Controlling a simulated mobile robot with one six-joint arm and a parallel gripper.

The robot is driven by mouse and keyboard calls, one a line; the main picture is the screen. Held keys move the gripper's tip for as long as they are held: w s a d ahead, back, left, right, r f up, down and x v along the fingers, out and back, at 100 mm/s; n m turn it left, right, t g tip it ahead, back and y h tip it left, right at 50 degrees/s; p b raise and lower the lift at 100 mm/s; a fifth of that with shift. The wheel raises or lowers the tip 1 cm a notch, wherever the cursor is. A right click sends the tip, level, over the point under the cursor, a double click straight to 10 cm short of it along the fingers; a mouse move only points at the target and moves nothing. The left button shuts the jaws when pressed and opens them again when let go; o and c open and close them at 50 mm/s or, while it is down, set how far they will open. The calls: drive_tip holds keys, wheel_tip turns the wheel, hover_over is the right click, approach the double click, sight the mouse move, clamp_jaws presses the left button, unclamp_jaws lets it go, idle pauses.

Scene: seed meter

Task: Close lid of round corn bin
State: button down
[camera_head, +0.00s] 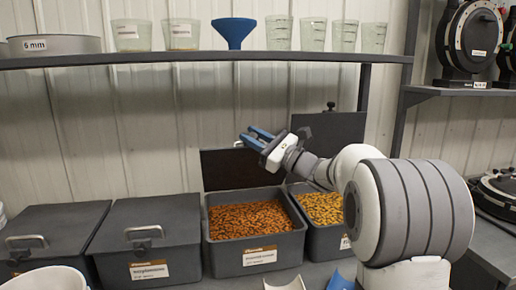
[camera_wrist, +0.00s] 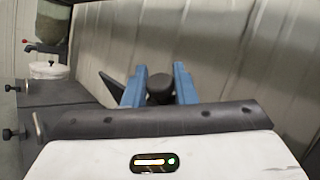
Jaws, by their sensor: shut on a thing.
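Two open bins stand under the shelf. One holds orange kernels (camera_head: 249,219), its dark lid (camera_head: 222,170) raised behind it. The bin right of it holds yellow kernels (camera_head: 321,207), its lid (camera_head: 338,130) also raised, with a black knob on top. The labels are too small to read, so I cannot tell which is round corn. My gripper (camera_head: 256,136) is at the top of the orange bin's raised lid. In the wrist view the blue fingers (camera_wrist: 160,85) are shut on a dark round knob (camera_wrist: 160,91). Which lid it belongs to is not clear there.
Two closed bins (camera_head: 150,230) (camera_head: 45,238) with bar handles stand to the left. A shelf (camera_head: 180,58) above carries cups (camera_head: 279,32) and a blue funnel (camera_head: 234,32). The corrugated wall (camera_head: 150,110) is close behind. A white tub (camera_head: 50,279) is at the front left.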

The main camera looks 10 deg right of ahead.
drive_tip(key=s+f+n+y+b, duration=0.2)
drive_tip(key=s+f+b, duration=0.3)
drive_tip(key=f+b, duration=0.3)
drive_tip(key=s+f+n+g+y+b, duration=0.1)
drive_tip(key=s+f+n+y+b, duration=0.1)
drive_tip(key=s+f+b, duration=0.4)
drive_tip(key=shift+d+f+n+g+b, duration=0.25)
drive_tip(key=shift+f+n+b, duration=0.7)
drive_tip(key=shift+b, duration=1.75)
drive_tip(key=c, duration=1.3)
unclamp_jaws()
drive_tip(key=shift+o, duration=0.2)
drive_tip(key=s+d+f+p, duration=0.1)
drive_tip(key=s+d, duration=0.3)
drive_tip(key=d, duration=0.3)
drive_tip(key=s+d+f+p, duration=0.1)
drive_tip(key=s+d+p, duration=0.1)
drive_tip(key=d, duration=0.5)
drive_tip(key=shift+s+f, duration=0.35)
drive_tip(key=shift+s, duration=0.5)
